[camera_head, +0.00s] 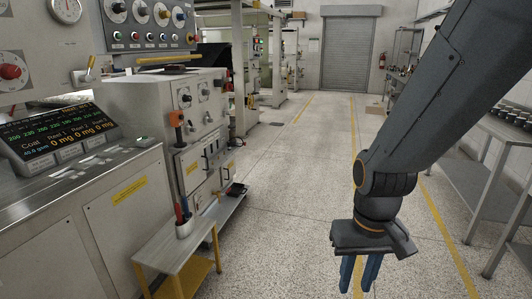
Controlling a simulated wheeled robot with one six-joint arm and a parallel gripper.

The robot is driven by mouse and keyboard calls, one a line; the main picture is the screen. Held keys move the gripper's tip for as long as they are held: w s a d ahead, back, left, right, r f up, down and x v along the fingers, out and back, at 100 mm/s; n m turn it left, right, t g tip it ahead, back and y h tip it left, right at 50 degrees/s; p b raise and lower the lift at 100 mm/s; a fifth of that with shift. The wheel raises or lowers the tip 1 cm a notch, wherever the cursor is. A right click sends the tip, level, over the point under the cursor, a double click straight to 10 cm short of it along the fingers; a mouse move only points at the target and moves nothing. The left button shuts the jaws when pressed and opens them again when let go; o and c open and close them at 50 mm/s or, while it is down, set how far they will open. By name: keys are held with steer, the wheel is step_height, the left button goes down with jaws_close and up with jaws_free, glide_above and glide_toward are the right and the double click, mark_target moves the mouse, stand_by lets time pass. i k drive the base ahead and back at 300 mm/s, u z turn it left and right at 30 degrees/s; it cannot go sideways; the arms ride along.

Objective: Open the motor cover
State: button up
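My gripper (360,276) hangs from the dark grey arm at the right, pointing down over the speckled floor. Its two blue fingers are apart with a narrow gap and nothing between them. No part can be surely told as the motor cover. A grey machine cabinet (140,103) stands at the left, well away from my gripper. Its front has panels (190,168) with dark handles, which look shut. An orange-topped lever or tool (177,122) stands by the upper panel.
A small yellow-legged table (172,257) holds a cup of tools (184,226) in front of the cabinet. A console with a screen (62,137) is at left. Metal shelving (480,200) lines the right. The aisle (300,150) between is clear, up to a roller door (349,55).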

mark_target(228, 168)
steer(key=z, duration=0.5)
steer(key=i, duration=1.75)
steer(key=u, duration=0.45)
steer(key=i, duration=1.5)
steer(key=u, duration=1.1)
steer(key=i, duration=0.25)
steer(key=u, duration=0.1)
